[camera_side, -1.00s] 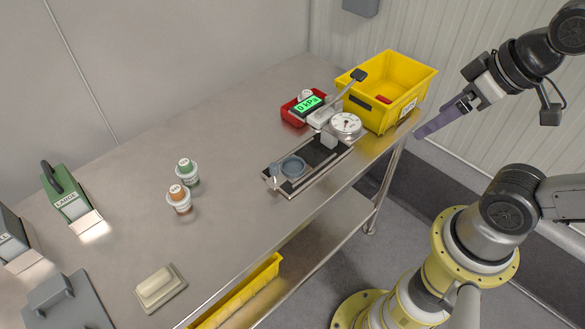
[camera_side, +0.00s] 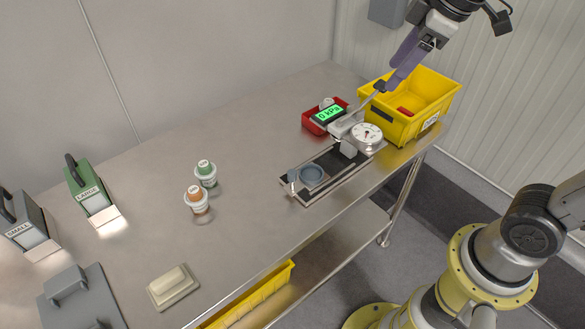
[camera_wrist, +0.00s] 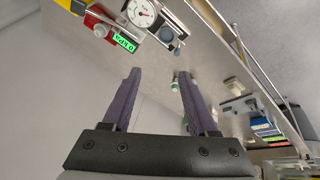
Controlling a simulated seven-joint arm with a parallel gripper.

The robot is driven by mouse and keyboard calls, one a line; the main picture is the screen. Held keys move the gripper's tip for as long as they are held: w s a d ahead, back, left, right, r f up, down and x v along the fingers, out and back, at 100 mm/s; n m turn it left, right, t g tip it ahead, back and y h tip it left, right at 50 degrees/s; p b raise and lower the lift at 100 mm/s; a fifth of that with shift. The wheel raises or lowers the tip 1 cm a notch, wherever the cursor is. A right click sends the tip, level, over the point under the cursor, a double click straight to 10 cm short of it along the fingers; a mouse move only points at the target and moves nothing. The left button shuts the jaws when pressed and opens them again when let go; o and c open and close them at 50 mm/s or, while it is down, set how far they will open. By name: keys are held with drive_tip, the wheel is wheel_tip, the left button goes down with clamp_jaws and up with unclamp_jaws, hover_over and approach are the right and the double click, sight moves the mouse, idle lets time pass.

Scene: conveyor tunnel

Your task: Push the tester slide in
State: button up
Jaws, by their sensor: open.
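The tester stands on the steel bench (camera_side: 262,128), with a round dial gauge (camera_side: 367,135), a green "0 kPa" readout (camera_side: 328,115) and a lever (camera_side: 368,101) raised toward the yellow bin. Its slide, with a round grey-blue cup holder (camera_side: 311,176), is at the left, outer end of the black track (camera_side: 334,161), apart from the gauge. The holder looks empty. My gripper (camera_side: 394,84) has purple fingers and appears by the lever's dark knob; contact cannot be told. In the wrist view my gripper (camera_wrist: 159,73) is open and empty, with the dial gauge (camera_wrist: 141,14) beyond.
An orange-lidded cup (camera_side: 197,201) and a green-lidded cup (camera_side: 205,174) stand left of the tester. A yellow bin (camera_side: 412,104) and a red tray (camera_side: 318,122) are behind it. Green LARGE (camera_side: 90,192) and grey SMALL (camera_side: 29,226) units stand far left.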

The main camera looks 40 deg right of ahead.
drive_tip(key=w+a+f+n+g, duration=0.1)
drive_tip(key=w+a+f+n, duration=0.15)
drive_tip(key=w, duration=0.35)
drive_tip(key=n+g, duration=0.2)
drive_tip(key=g, duration=0.2)
hover_over(292, 172)
wheel_tip(292, 172, down, 15)
wheel_tip(292, 172, down, 13)
drive_tip(key=shift+r, duration=0.1)
clamp_jaws()
drive_tip(key=shift+w+d+r, duration=0.1)
drive_tip(key=shift+d, duration=0.05)
idle(0.4)
